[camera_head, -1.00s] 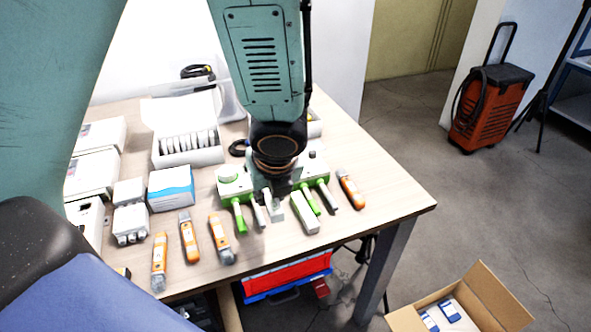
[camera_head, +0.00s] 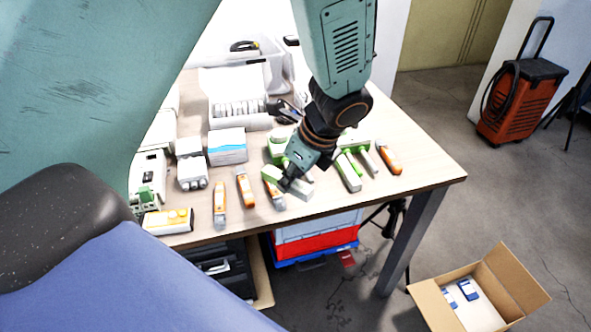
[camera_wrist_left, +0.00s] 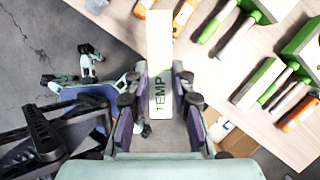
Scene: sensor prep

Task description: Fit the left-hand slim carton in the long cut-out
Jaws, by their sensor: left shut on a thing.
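My left gripper (camera_head: 289,176) is shut on a slim white-and-green carton (camera_head: 299,188), held tilted above the front of the table. In the left wrist view the held carton (camera_wrist_left: 159,45) lies between the fingers, its "TEMP" lettering towards my palm. A second slim carton (camera_head: 348,174) lies on the table to the right, apart from the gripper; the wrist view also shows it (camera_wrist_left: 258,86). An open cardboard box (camera_head: 436,308) stands on the floor at lower right, with a pale insert (camera_head: 478,308) and blue-and-white items inside. I cannot make out the long cut-out. My right gripper is out of view.
Orange handheld meters (camera_head: 245,189) lie along the table's front, and green-handled tools (camera_head: 352,163) lie right of the gripper. A blue-and-white box (camera_head: 228,147) stands behind. The table's right corner (camera_head: 440,174) is bare. Floor is open between the table leg and cardboard box.

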